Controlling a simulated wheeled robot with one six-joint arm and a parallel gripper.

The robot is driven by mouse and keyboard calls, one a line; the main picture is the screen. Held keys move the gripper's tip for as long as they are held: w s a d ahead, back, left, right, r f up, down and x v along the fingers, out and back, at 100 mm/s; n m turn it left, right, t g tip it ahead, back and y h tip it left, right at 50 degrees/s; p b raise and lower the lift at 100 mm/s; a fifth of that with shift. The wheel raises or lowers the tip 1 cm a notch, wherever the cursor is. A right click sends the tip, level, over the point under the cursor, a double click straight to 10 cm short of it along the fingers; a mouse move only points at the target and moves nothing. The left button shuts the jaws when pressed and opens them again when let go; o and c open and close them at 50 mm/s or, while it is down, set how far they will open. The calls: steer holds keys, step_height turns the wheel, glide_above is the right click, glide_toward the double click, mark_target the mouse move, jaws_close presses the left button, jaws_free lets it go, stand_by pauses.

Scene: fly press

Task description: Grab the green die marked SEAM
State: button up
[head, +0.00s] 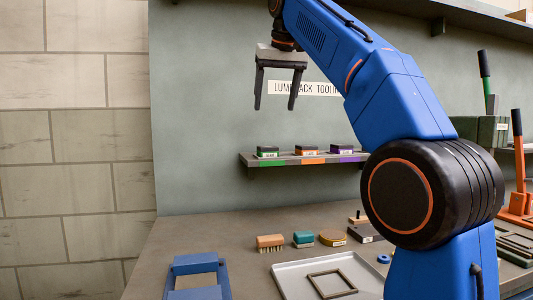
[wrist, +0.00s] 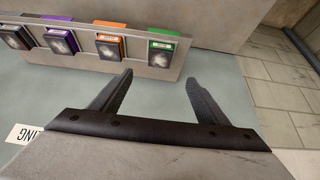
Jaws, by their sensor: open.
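The green die (head: 267,151) is a small dark block with a green band and a white label. It sits at the left end of the wall shelf in the head view. In the wrist view the green die (wrist: 161,52) is rightmost, beyond my fingertips. Its label is too small to read surely. My gripper (head: 275,104) is open and empty, pointing down, above the shelf in the head view. In the wrist view my gripper (wrist: 157,66) has its two fingers spread wide, with nothing between them.
An orange die (head: 306,150) and a purple die (head: 340,149) stand beside the green one on the shelf (head: 250,161).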

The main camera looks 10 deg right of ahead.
mark_target(268, 147)
steer(key=x, duration=1.5)
steer(key=shift+w, duration=0.1)
jaws_close()
